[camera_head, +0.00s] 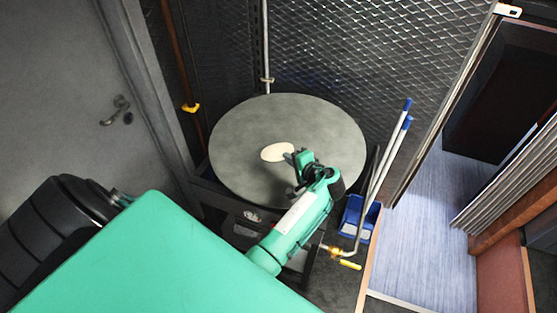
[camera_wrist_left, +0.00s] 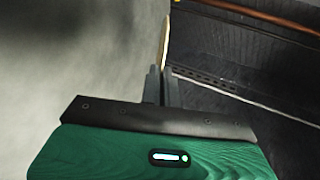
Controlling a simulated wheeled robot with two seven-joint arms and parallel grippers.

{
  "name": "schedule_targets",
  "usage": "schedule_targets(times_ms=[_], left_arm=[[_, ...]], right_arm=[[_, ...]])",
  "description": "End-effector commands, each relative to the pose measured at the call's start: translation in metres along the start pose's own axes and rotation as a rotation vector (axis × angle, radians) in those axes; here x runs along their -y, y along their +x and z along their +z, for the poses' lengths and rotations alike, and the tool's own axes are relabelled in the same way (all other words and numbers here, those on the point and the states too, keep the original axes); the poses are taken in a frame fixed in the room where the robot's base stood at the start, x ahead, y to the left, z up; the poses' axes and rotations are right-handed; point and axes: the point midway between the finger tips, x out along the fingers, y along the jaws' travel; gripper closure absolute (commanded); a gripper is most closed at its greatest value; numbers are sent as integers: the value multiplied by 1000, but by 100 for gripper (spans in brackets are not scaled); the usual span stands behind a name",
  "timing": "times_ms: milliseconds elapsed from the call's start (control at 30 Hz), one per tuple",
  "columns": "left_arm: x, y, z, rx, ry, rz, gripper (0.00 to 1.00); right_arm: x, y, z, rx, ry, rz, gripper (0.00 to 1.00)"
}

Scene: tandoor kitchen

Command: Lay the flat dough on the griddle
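The flat dough (camera_head: 275,152) is a small pale oval over the middle of the griddle (camera_head: 240,125), a large round grey plate. My left gripper (camera_head: 290,157) is at the dough's right edge, above the griddle. In the left wrist view, the fingers (camera_wrist_left: 161,84) are shut on the dough (camera_wrist_left: 165,38), which shows edge-on as a thin pale strip beyond the fingertips. The griddle (camera_wrist_left: 85,60) fills the left side of that view. I cannot tell how large the gap between dough and griddle is. My right gripper is not in view.
A blue bin (camera_head: 357,222) and long blue-tipped rods (camera_head: 384,168) stand right of the griddle. A gas pipe with a yellow valve (camera_head: 345,263) is at the front. A mesh wall (camera_head: 345,60) is behind, and a grey door (camera_head: 70,100) is at left.

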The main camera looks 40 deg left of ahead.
Motion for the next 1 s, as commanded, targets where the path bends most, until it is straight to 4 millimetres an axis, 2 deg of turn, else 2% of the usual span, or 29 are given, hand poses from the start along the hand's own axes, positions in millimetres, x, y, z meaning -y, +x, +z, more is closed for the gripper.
schedule_targets(times_ms=[33,533,700,967,1000], left_arm=[[-10,4,0,-1,1,0,100],[-71,27,0,-2,1,0,100],[-79,30,0,-2,0,-1,100],[-79,30,0,-2,0,-1,100],[-79,30,0,-2,0,0,93]], right_arm=[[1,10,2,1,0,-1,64],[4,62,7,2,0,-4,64],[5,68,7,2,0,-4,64],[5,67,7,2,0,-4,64],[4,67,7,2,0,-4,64]])
